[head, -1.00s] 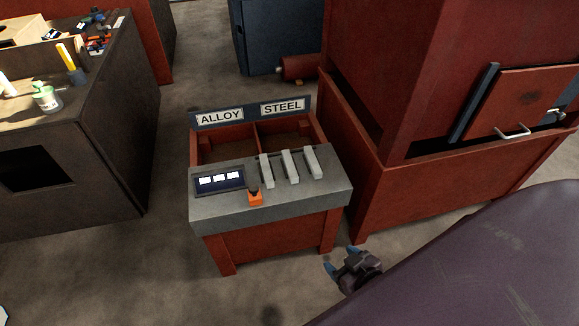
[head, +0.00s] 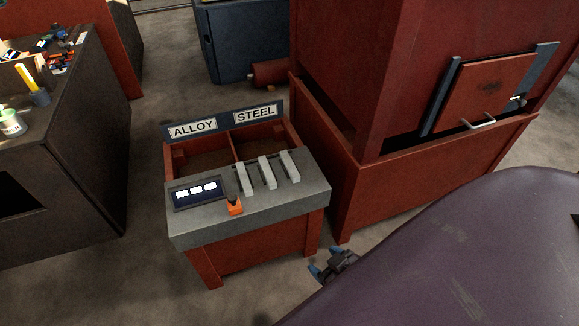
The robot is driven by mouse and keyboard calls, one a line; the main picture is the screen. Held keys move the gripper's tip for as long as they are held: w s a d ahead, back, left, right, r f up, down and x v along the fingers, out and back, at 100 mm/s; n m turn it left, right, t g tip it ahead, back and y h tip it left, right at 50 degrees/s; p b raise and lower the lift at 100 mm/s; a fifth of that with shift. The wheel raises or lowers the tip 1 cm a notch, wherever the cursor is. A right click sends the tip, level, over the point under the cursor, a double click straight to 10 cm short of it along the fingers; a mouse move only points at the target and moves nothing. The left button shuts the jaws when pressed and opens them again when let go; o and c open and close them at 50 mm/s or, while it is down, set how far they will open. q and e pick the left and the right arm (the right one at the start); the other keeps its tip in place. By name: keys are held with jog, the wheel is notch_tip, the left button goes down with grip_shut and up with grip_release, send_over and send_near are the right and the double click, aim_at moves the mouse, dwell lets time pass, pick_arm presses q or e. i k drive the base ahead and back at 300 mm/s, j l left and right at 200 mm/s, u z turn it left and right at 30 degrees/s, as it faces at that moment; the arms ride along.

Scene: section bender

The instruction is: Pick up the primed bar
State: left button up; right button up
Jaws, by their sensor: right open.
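Three light grey bars (head: 267,173) lie side by side on the grey top of a red stand (head: 215,250). I cannot tell which of them, if any, is the primed bar. My right gripper (head: 322,263) is low, just right of the stand's front leg, with blue fingertips pointing towards the stand. It is open, apart from the bars, and nothing shows between its fingers. My purple arm link hides the area behind it. My left gripper is not in view.
The stand has two red bins labelled ALLOY (head: 193,128) and STEEL (head: 254,115), a display panel (head: 196,190) and an orange piece with a dark top (head: 234,206). A large red cabinet (head: 350,90) stands close right. A dark bench (head: 70,160) stands left, with free floor between.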

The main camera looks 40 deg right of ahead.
aim_at(248, 191)
jog(key=i+z, duration=0.1)
jog(key=z, duration=1.55)
jog(key=i+j+z, duration=0.1)
jog(key=j, duration=0.75)
